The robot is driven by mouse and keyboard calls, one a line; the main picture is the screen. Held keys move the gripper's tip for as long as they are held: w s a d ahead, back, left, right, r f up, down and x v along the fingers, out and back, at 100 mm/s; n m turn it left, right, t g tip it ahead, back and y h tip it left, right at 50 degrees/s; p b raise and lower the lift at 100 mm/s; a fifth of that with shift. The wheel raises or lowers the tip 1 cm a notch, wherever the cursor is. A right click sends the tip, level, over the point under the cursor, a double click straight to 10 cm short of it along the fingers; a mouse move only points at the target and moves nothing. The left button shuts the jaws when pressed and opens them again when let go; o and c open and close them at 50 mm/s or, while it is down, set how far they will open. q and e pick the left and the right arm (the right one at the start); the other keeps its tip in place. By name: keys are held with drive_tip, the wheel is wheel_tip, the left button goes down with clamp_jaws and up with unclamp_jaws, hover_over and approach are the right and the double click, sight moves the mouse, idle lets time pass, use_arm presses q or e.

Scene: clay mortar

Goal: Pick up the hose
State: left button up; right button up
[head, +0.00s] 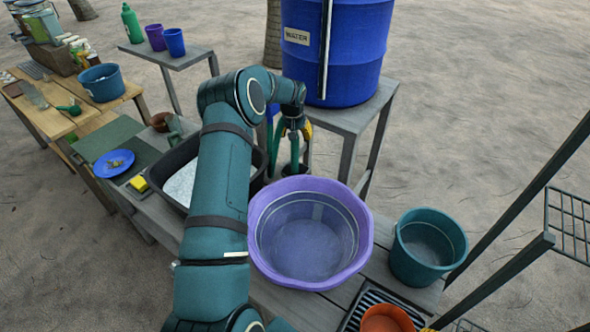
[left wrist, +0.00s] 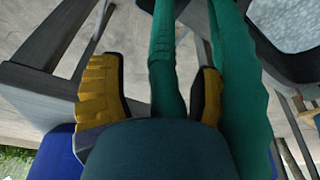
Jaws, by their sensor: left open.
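The green hose (head: 294,153) hangs below the blue water barrel (head: 335,50), beside the black tub. My left gripper (head: 294,129), with yellow finger pads, is at the hose, above the black tub's far right corner. In the left wrist view a stretch of the hose (left wrist: 165,60) runs between the two spread pads of the left gripper (left wrist: 158,92). Another green length passes outside the right-hand pad. The jaws are open and not closed on the hose. The palm hides the near part of the hose. My right gripper is not in view.
A purple basin (head: 262,225) stands close in front of the gripper. The black tub (head: 160,172) is partly hidden behind my left arm. A teal bucket (head: 402,265) is at right. The grey barrel stand (head: 350,118) is just behind the gripper.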

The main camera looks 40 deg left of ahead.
sight(295, 142)
use_arm(q)
drive_tip(key=x, duration=0.4)
drive_tip(key=shift+s+f, duration=0.15)
drive_tip(key=shift+f, duration=0.35)
drive_tip(key=shift+d, duration=0.1)
clamp_jaws()
